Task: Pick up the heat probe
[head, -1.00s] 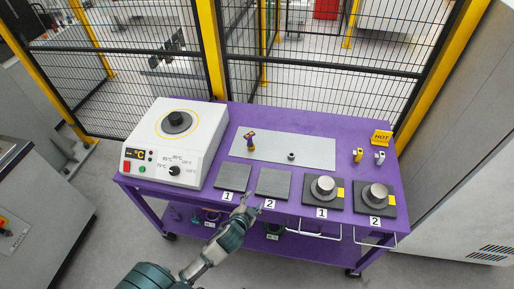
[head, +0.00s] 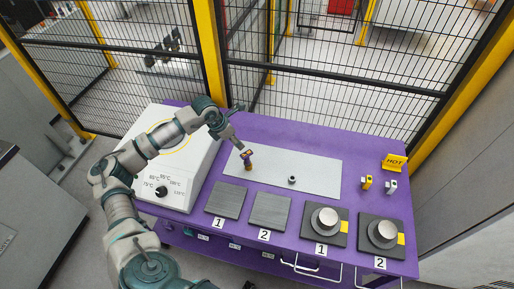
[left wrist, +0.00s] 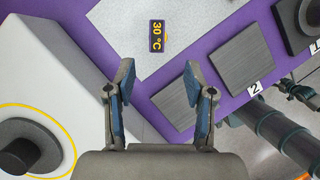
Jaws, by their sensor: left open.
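The heat probe (head: 248,161) is a small purple and yellow device standing on the grey plate on the purple table. In the left wrist view its display (left wrist: 157,36) reads 30 °C. My left gripper (head: 239,145) is just above and slightly left of the probe in the head view. In the left wrist view its open fingers (left wrist: 158,80) have nothing between them, and the probe shows beyond the tips, apart from them. Part of what looks like my right arm and gripper (left wrist: 298,90) shows at the right edge of the left wrist view; its jaws are unclear.
The white heater box (head: 160,185) stands left of the probe, with a dark disc (left wrist: 20,150) on top. Dark numbered pads (head: 270,210) and metal cylinders (head: 325,218) lie toward the front. A HOT sign (head: 394,162) stands at right. A mesh fence (head: 330,85) runs behind the table.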

